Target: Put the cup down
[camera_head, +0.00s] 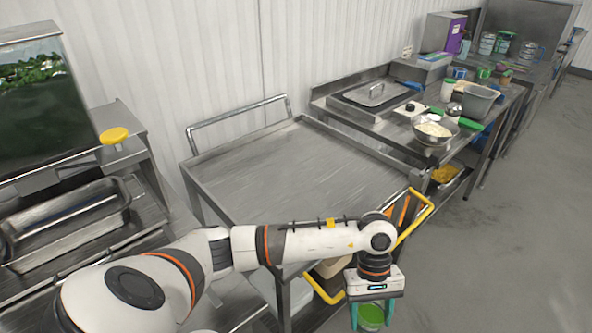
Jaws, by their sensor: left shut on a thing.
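My left arm reaches across the front from the left. Its gripper (372,311) points down at the bottom of the view, with a teal finger on each side. It is shut on a green cup (371,318), which hangs between the fingers. The cup's lower part is cut off by the frame edge. The gripper is at the near right side of the steel cart, past the cart's corner, and I cannot tell what is below the cup. My right gripper is not in view.
The steel cart top (290,170) is bare and wide. A yellow handle (414,218) sticks out at the cart's right. Grey floor lies open at right.

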